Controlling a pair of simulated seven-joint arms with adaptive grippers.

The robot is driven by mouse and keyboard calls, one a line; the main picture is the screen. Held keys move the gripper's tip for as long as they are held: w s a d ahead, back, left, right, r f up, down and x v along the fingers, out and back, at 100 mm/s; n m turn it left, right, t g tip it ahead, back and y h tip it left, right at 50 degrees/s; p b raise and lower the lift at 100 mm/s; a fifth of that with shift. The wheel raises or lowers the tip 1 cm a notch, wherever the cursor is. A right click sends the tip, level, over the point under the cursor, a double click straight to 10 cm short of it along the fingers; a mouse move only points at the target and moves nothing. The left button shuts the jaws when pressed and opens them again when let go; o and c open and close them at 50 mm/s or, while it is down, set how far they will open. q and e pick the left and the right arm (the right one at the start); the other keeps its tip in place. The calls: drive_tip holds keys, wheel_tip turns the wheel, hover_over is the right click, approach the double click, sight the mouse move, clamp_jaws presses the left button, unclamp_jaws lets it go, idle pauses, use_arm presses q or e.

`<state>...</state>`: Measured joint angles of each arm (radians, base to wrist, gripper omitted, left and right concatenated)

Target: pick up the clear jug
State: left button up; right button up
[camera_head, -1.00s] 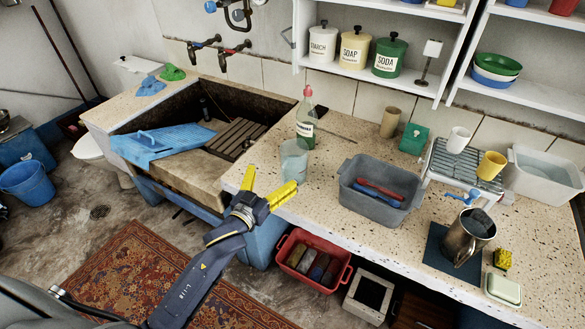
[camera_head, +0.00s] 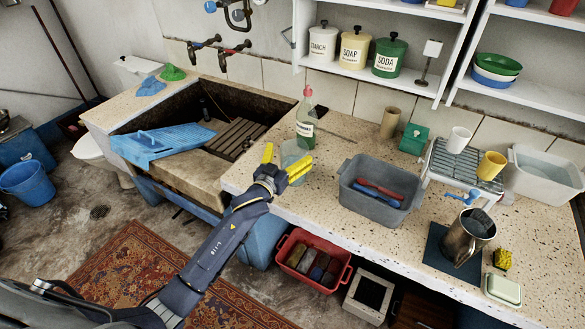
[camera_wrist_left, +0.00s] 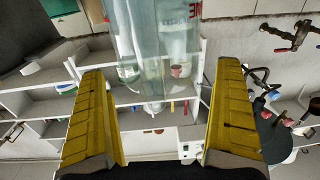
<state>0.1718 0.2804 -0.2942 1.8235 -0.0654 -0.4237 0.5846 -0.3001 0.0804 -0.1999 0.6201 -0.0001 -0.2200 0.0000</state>
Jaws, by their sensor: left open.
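The clear jug (camera_head: 291,151) stands upright on the speckled stone counter, beside the green bottle. My left gripper (camera_head: 285,160) is at the jug from the front, its yellow fingers spread, one at the jug's left and one at its front right. The gripper and its fingers hide the lower part of the jug. In the left wrist view the see-through jug (camera_wrist_left: 155,50) is at the top middle, between the two open fingers (camera_wrist_left: 160,80), with a visible gap on each side. I cannot tell how deep it sits between them. My right gripper is not in view.
The green bottle (camera_head: 306,120) with a red cap stands close behind the jug. A grey tub (camera_head: 372,207) with red and blue items is to the right. The stone basin (camera_head: 170,185) is at the left. Some counter (camera_head: 320,220) in front is bare.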

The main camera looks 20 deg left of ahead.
use_arm(q)
drive_tip(key=shift+w+d, duration=0.2)
drive_tip(key=shift+w, duration=0.85)
drive_tip(key=c, duration=1.5)
drive_tip(key=shift+r, duration=0.1)
